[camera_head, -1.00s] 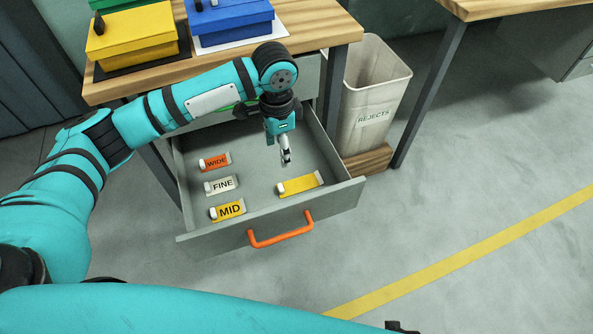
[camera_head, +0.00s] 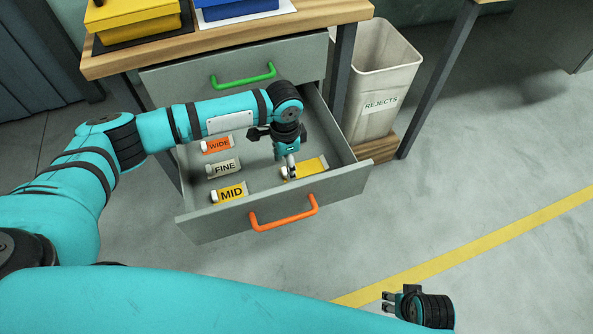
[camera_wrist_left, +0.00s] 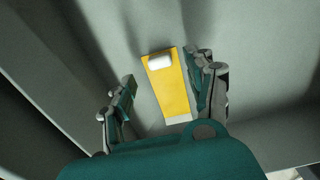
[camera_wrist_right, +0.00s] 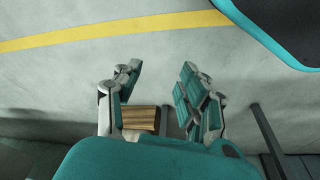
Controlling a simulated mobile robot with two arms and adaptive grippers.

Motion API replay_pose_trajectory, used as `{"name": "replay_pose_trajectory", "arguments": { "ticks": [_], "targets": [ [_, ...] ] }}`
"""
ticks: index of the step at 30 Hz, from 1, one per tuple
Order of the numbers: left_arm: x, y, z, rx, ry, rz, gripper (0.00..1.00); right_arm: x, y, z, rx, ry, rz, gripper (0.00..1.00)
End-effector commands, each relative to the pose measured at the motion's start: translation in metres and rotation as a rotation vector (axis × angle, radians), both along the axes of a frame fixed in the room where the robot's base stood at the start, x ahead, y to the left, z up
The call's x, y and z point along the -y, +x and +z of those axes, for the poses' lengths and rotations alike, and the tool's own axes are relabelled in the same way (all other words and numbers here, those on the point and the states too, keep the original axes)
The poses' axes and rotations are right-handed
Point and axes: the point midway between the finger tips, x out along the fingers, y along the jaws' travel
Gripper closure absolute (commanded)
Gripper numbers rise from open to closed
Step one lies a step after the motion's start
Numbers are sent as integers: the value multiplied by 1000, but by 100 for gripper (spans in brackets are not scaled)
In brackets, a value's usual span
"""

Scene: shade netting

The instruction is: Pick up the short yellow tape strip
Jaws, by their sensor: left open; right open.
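The short yellow tape strip (camera_head: 311,167) lies at the right side of the open drawer, with a white tab at one end and no lettering that I can see. It also shows in the left wrist view (camera_wrist_left: 172,92), lying between the open fingers. My left gripper (camera_head: 291,170) is in the drawer above the strip and hides part of it. In the left wrist view my left gripper (camera_wrist_left: 163,95) is open and empty, its right finger closer to the strip. My right gripper (camera_head: 391,301) is open and empty over the floor; it also shows in the right wrist view (camera_wrist_right: 158,92).
The drawer (camera_head: 240,226) has an orange handle (camera_head: 284,217). A shut drawer with a green handle (camera_head: 243,77) is above. A REJECTS bin (camera_head: 380,85) stands to the right.

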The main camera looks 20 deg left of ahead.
Motion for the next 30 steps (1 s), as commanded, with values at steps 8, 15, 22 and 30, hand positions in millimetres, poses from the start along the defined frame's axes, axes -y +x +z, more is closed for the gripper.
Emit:
{"name": "replay_pose_trajectory", "arguments": {
  "ticks": [8,15,22,30],
  "targets": [
    [0,2,-29,1,0,1,44,0,2,30,17,1,-3,59],
    [0,2,-29,1,0,1,46,1,2,31,15,1,-3,59],
    [0,2,-29,1,1,1,76,0,2,31,16,1,-3,59],
    [-1,1,-29,-1,1,1,82,0,2,31,16,1,-3,59]
  ]
}}
